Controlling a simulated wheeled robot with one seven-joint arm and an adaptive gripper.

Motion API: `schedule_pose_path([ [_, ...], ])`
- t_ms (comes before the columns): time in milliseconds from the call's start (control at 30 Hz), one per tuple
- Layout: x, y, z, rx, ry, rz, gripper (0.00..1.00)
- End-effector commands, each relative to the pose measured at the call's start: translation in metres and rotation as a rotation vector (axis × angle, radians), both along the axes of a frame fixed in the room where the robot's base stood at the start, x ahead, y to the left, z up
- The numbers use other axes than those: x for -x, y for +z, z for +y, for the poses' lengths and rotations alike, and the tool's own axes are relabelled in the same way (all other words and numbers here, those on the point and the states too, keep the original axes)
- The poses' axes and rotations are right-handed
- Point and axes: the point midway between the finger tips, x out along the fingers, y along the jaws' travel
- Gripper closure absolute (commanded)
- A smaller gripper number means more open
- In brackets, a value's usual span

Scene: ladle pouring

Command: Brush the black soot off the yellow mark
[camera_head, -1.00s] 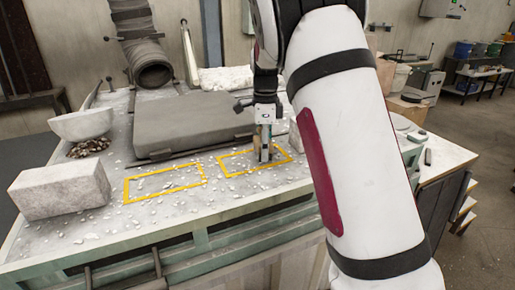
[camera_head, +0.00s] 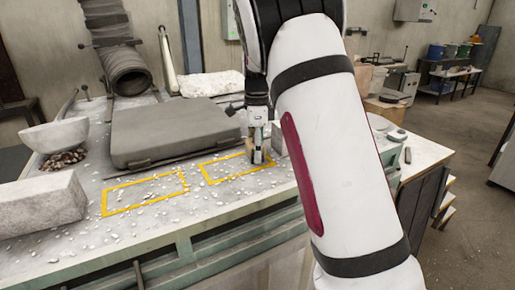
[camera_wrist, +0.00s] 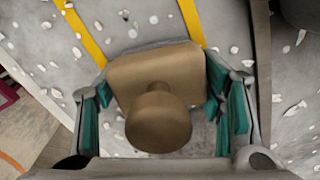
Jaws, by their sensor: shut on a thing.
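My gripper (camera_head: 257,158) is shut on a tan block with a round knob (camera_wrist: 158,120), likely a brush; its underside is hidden. In the wrist view the block sits between the green-padded fingers (camera_wrist: 162,90). In the head view it is low over the right end of the right yellow outline (camera_head: 222,158); I cannot tell whether it touches the table. A second yellow outline (camera_head: 145,203) lies to the left. Two yellow lines (camera_wrist: 85,35) show beyond the block in the wrist view. Pale chips lie in and around both outlines; I see no clear black soot.
The grey table (camera_head: 75,240) also bears a dark flat slab (camera_head: 170,130) behind the outlines, a pale stone block (camera_head: 40,205) and a bowl (camera_head: 55,133) at left. A small grey block (camera_head: 279,139) stands just right of my gripper.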

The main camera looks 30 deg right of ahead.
Motion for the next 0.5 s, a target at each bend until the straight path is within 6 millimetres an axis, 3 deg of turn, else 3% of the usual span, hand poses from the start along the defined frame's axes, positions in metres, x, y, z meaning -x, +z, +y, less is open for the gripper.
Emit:
schedule_pose_path([
  [300, 0.0, 0.003, 0.026, 0.0, 0.001, -0.001, 0.68],
  [500, 0.0, 0.002, 0.032, 0.0, 0.001, -0.001, 0.69],
])
